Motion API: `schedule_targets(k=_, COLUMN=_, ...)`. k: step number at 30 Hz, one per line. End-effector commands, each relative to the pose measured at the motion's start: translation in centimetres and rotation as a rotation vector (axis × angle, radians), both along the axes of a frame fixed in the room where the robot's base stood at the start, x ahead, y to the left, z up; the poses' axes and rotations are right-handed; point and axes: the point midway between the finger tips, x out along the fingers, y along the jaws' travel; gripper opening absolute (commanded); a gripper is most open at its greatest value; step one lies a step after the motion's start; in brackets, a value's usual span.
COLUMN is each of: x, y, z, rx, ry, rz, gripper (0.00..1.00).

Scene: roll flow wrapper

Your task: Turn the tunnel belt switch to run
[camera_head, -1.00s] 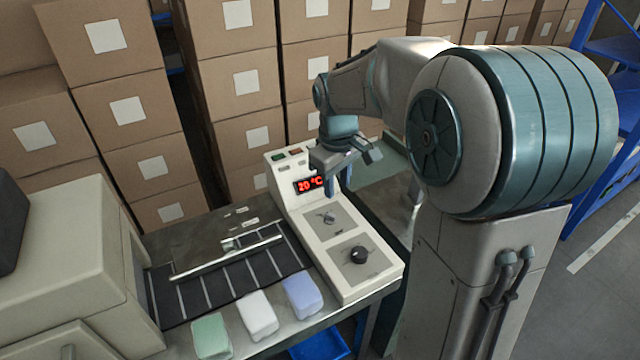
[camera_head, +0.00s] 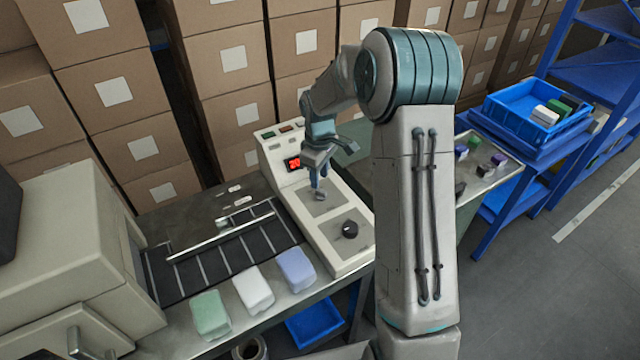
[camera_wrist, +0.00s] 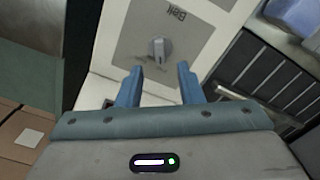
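The tunnel belt switch (camera_wrist: 158,49) is a small grey knob on a grey plate marked "Belt" in the wrist view. My gripper (camera_head: 318,187) is just above the knob in the head view. In the wrist view my gripper (camera_wrist: 158,75) has its two blue fingers spread, with the knob a little beyond the gap between their tips. It is open and empty, and does not visibly touch the knob.
A larger black knob (camera_head: 347,230) is on the panel nearer the front.

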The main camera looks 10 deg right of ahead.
Motion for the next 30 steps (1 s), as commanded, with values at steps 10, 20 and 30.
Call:
schedule_targets(k=10, x=0.0, y=0.0, z=-4.2, rx=0.0, ry=0.001, rz=-0.001, gripper=0.34)
schedule_targets(k=20, x=0.0, y=0.0, z=-4.4, rx=-0.001, ry=-0.001, rz=0.0, gripper=0.31)
schedule_targets(k=30, x=0.0, y=-0.1, z=-4.4, rx=-0.001, ry=-0.001, rz=-0.004, gripper=0.0)
